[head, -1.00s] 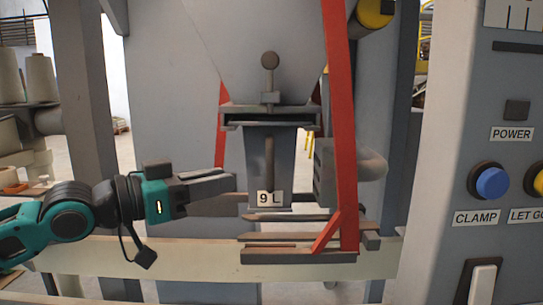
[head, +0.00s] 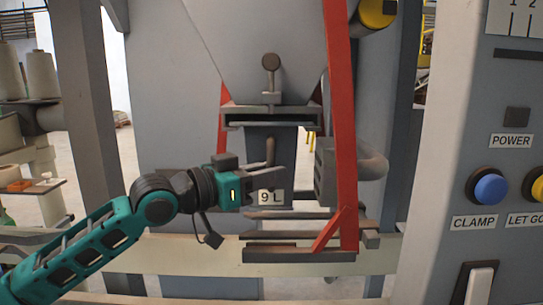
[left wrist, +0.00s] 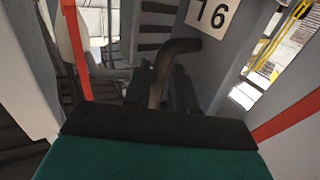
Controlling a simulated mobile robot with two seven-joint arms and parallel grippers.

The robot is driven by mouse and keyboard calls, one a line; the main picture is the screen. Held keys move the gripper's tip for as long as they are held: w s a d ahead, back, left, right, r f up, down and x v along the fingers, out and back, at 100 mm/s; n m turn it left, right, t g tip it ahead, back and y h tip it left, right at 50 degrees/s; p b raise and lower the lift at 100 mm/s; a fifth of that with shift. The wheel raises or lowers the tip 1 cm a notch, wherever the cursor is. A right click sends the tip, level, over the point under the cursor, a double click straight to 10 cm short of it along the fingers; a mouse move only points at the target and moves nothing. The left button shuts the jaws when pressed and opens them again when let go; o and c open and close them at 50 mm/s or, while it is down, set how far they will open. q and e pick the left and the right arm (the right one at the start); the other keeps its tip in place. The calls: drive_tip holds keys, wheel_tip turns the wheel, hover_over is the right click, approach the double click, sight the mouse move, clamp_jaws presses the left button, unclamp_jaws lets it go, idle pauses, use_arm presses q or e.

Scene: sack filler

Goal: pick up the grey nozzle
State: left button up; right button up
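The grey nozzle (head: 284,150) is a box-shaped spout under the hopper, with a "9 L" label low on its front. Its dark bent handle (head: 270,150) hangs in front of it. My left gripper (head: 276,178) is in front of the nozzle, at the handle's lower part, and hides some of its front. In the left wrist view the handle (left wrist: 160,72) runs between the two open fingers, and the label shows upside down. I cannot tell whether a finger touches the handle. My right gripper is not in view.
A red upright (head: 341,130) stands close right of the nozzle. Dark slats (head: 298,256) lie below it. The hopper (head: 255,50) with a clamp slot (head: 270,112) is above. A control panel with a blue CLAMP button (head: 490,189) is at right.

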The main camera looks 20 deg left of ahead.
use_arm(q)
drive_tip(key=shift+w+d, duration=0.35)
clamp_jaws()
drive_tip(key=shift+r, duration=0.1)
